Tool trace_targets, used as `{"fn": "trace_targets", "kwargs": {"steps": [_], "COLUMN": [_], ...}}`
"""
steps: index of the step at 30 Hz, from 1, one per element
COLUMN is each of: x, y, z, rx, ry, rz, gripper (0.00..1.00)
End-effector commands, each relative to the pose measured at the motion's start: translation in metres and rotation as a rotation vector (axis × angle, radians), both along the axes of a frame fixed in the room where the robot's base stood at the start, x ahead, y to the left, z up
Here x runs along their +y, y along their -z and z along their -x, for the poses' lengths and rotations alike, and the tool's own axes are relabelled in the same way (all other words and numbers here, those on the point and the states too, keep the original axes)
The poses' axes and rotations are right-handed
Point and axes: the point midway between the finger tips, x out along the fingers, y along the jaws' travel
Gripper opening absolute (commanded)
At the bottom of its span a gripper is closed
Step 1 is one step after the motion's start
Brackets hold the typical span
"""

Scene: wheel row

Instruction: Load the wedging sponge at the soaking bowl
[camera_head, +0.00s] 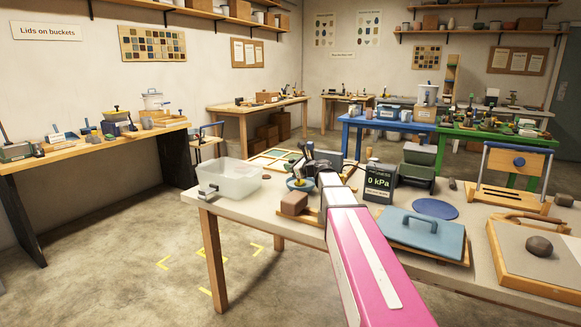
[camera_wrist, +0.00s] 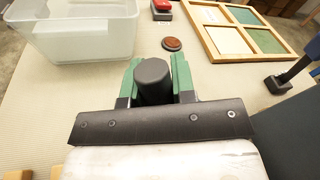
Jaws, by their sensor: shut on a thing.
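My gripper (camera_wrist: 153,80) is shut on a dark grey, round-topped piece (camera_wrist: 153,78), which stands between its green fingers in the wrist view. It looks like a knob or handle; its lower end is hidden. I cannot tell whether this piece is the sponge or joins the held knob. My gripper partly covers this area. A black gauge (camera_head: 379,184) reading 0 kPa stands right of my arm.
A clear tub (camera_head: 230,181) stands at the table's left end, also in the wrist view (camera_wrist: 85,45). A brown block (camera_head: 293,203) sits in front of the bowl. A framed tile tray (camera_wrist: 243,33) lies behind. A blue handled board (camera_head: 422,236) lies right of my arm.

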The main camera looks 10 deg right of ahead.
Motion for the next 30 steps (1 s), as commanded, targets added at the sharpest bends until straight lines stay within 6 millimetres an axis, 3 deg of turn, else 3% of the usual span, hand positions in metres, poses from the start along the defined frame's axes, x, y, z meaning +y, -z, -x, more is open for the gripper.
{"fn": "trace_targets", "kwargs": {"steps": [30], "x": [0.0], "y": [-0.067], "z": [0.0], "rx": [-0.002], "ry": [0.001], "rz": [0.001], "gripper": [0.01]}}
